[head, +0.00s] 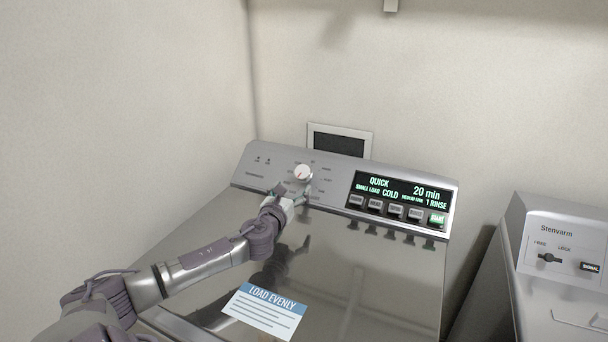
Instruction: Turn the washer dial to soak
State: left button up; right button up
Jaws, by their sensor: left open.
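The washer dial (303,173) is a round white knob with a small red mark near its top, on the grey control panel (270,160). Small labels ring it, too small to read. My left gripper (296,193) is open, just below the dial. I cannot tell whether a fingertip touches it. The gripper hides some labels under the dial. My right gripper is not in view.
Several buttons (395,211) and a green START button (437,219) sit below the display. The closed lid (350,265) bears a LOAD EVENLY label (263,308). A second machine marked Stenvarm (555,230) stands at right. A wall stands close on the left.

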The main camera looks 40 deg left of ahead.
aim_at(302, 177)
pick_arm(q)
jog(key=x, duration=0.8)
jog(key=shift+w, duration=0.2)
jog(key=shift+w+a, duration=0.25)
jog(key=shift+w, duration=0.25)
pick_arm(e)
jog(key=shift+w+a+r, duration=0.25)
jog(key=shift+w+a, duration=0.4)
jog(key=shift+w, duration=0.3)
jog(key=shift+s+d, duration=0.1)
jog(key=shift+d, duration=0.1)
pick_arm(q)
jog(key=c, duration=1.2)
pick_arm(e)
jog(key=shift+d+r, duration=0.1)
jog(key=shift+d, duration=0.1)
pick_arm(q)
jog(key=shift+n+y+p, duration=0.3)
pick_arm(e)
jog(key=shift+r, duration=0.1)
